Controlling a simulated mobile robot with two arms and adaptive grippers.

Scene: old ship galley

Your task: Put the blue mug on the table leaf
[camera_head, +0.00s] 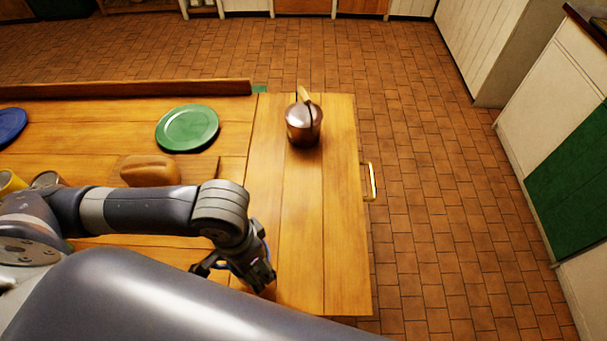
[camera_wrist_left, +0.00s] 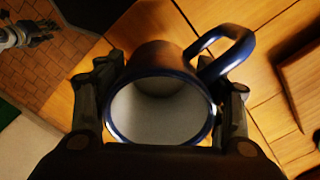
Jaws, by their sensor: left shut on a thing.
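The blue mug (camera_wrist_left: 160,105) fills the middle of the left wrist view, with a blue rim, a pale inside and its handle toward the upper right. My left gripper (camera_wrist_left: 162,112) is shut on it, with a finger on each side. In the head view the left gripper (camera_head: 243,272) is at the near left part of the table leaf (camera_head: 330,220). It hides nearly all of the mug there. I cannot tell whether the mug's base touches the wood. Part of what looks like my right gripper (camera_wrist_left: 28,36) shows in the left wrist view, its jaws unclear.
A copper kettle (camera_head: 304,124) stands at the far end of the leaf. A green plate (camera_head: 187,128), a bread loaf (camera_head: 150,170), a blue plate (camera_head: 10,124) and a yellow mug (camera_head: 10,182) are further left. The leaf's middle and near right are clear.

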